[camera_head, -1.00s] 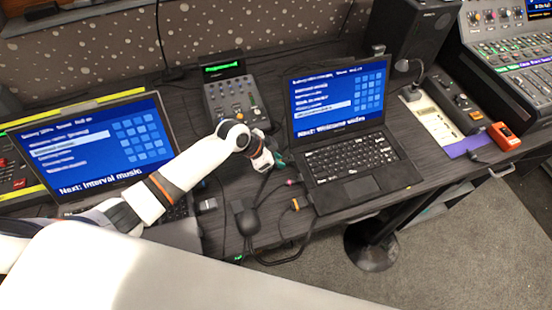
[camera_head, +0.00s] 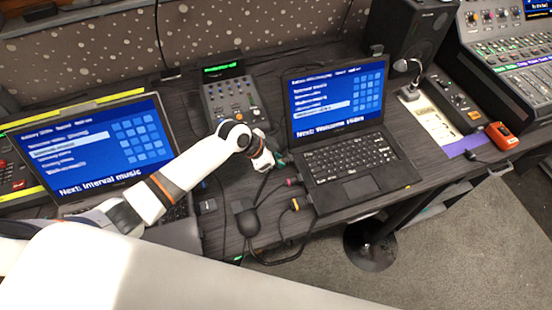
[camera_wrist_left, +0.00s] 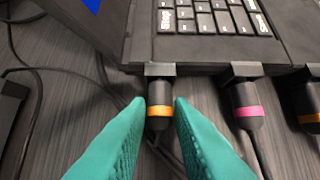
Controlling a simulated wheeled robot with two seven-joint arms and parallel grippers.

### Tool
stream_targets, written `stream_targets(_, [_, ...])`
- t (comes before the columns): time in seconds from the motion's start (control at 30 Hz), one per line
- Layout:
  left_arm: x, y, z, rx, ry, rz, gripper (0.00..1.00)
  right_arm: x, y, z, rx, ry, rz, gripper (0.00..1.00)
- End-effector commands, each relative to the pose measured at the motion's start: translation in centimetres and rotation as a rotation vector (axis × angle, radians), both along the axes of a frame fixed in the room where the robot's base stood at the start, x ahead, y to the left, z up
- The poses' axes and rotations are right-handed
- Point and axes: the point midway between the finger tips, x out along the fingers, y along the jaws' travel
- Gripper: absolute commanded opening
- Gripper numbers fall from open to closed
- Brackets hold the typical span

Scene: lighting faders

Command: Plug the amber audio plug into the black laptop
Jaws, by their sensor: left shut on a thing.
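The black laptop (camera_head: 345,187) stands open on the desk, its screen lit blue. Its side edge (camera_wrist_left: 205,52) crosses the top of the left wrist view. My left gripper (camera_head: 278,160) is at the laptop's left side. In the left wrist view its green fingers (camera_wrist_left: 158,118) are shut on the amber plug (camera_wrist_left: 160,111), a black body with an amber band. The plug's front end meets a small black block at the laptop's edge, in line with it; no bare pin shows. In the head view the gripper hides this plug. My right gripper is out of view.
A magenta-banded plug (camera_wrist_left: 247,111) sits at the laptop's edge just right of the gripper, with an orange-banded plug (camera_wrist_left: 312,118) beyond. Cables run to a black box (camera_head: 246,218). A grey laptop (camera_head: 90,150), small mixer (camera_head: 236,100) and speaker (camera_head: 412,35) stand around.

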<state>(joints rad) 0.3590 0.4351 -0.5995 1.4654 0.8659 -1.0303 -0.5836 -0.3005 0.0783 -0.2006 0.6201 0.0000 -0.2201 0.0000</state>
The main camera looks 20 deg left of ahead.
Motion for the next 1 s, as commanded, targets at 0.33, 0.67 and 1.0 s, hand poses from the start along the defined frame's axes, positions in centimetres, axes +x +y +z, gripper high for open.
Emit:
stream_targets(0.33, [0.0,-0.2,0.1,-0.004,-0.003,-0.001,0.46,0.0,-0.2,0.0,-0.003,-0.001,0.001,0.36])
stream_targets(0.67, [-0.6,1.0,1.8,-0.001,-0.004,-0.001,0.46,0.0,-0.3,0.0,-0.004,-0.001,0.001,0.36])
stream_targets(1.0, [-2.9,4.2,7.7,0.0,-0.005,-0.004,0.46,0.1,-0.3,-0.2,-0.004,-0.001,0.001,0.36])
